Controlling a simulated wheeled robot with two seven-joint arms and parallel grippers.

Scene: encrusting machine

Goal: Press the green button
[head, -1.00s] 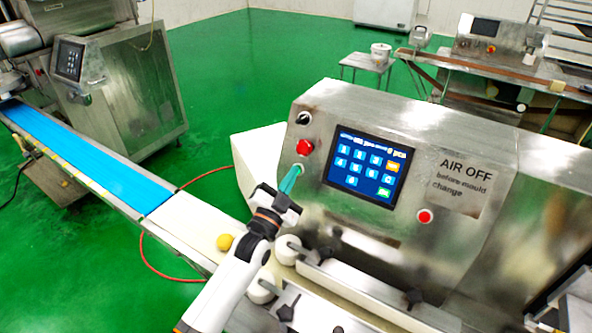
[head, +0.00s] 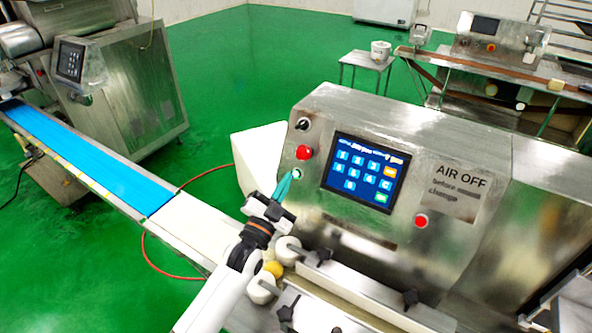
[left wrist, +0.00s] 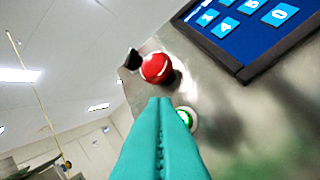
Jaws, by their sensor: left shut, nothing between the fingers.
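The green button (head: 297,174) is on the front of the steel machine, just below a red button (head: 304,153). In the left wrist view the green button (left wrist: 187,118) has a pale rim and is partly hidden behind my fingers. My left gripper (head: 287,178) has teal fingers, shut together and empty. Its tips are just left of and below the green button in the head view. In the left wrist view the tips (left wrist: 160,102) lie left of the button and below the red one. I see a small gap but cannot tell the depth. My right gripper is not in view.
A touchscreen (head: 364,172) is right of the buttons, with another red button (head: 421,221) below right. A black knob (head: 302,124) is above. A yellow ball (head: 273,268) is beside white rollers under my left arm. A blue conveyor (head: 80,160) runs at left.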

